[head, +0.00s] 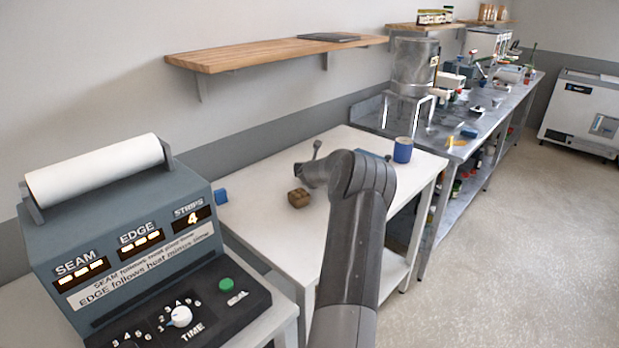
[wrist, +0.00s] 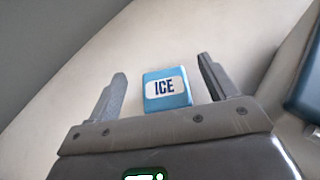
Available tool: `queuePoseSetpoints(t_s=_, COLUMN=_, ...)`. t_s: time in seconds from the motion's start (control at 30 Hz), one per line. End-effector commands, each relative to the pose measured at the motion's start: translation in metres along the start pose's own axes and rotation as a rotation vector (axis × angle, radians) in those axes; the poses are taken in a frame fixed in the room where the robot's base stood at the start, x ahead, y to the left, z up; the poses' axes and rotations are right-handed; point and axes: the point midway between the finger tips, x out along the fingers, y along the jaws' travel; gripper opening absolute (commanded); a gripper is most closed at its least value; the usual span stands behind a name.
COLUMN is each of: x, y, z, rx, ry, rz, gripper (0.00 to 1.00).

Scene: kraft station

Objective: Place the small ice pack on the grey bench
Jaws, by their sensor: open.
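The small ice pack (wrist: 166,90) is a light blue block with a white label reading ICE. In the wrist view it lies on a pale surface between the two fingers of my gripper (wrist: 163,70). The fingers are open, with a gap on each side of the pack. In the head view my gripper (head: 311,168) is low over the white table (head: 265,235); I cannot make out the pack there. The grey bench (head: 495,113) is the long metal bench beyond the white table, to the right.
A wooden shelf (head: 270,53) hangs above. The bench holds a metal canister (head: 412,65) and several small items.

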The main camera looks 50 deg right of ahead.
Motion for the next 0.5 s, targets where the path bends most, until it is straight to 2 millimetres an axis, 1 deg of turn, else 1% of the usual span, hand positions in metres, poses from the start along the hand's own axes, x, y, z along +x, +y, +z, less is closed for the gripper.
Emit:
queuePoseSetpoints(t_s=0.17, x=0.01, y=0.001, z=-0.026, rx=0.001, ry=0.005, rz=0.001, gripper=0.78)
queuePoseSetpoints(t_s=0.2, x=0.013, y=0.001, z=-0.034, rx=0.003, ry=0.005, rz=0.002, gripper=0.78)
queuePoseSetpoints(t_s=0.23, x=0.016, y=0.001, z=-0.036, rx=0.002, ry=0.003, rz=0.003, gripper=0.78)
queuePoseSetpoints(t_s=0.27, x=0.021, y=0.002, z=-0.033, rx=0.001, ry=0.0, rz=0.002, gripper=0.78)
queuePoseSetpoints(t_s=0.4, x=0.036, y=0.001, z=-0.034, rx=0.001, ry=0.003, rz=0.002, gripper=0.78)
queuePoseSetpoints(t_s=0.5, x=0.042, y=0.001, z=-0.035, rx=0.0, ry=0.005, rz=0.002, gripper=0.78)
